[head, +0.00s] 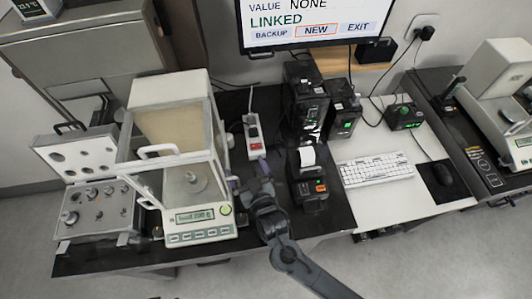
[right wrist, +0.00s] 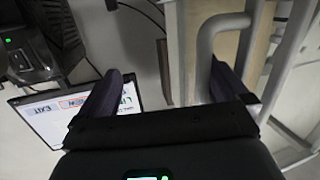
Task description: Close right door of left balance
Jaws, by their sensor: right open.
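The left balance (head: 200,222) stands on the dark table, a white box with clear panes, a round pan inside and a lit display. A white handle (head: 158,149) shows at its upper front. Its right side faces my right gripper (head: 245,184), which is beside it, open and apparently empty. In the right wrist view, my two dark purple fingertips (right wrist: 165,90) are spread. A grey bent handle (right wrist: 206,55) stands close to the right-hand fingertip; I cannot tell if they touch. How far the right door stands open is not clear. My left gripper is out of view.
A power strip (head: 253,136) lies behind my right gripper. A small printer (head: 308,180) and dark devices (head: 306,100) stand to its right. An open case of weights (head: 97,205) is left of the balance. A monitor (head: 315,22) hangs at the back.

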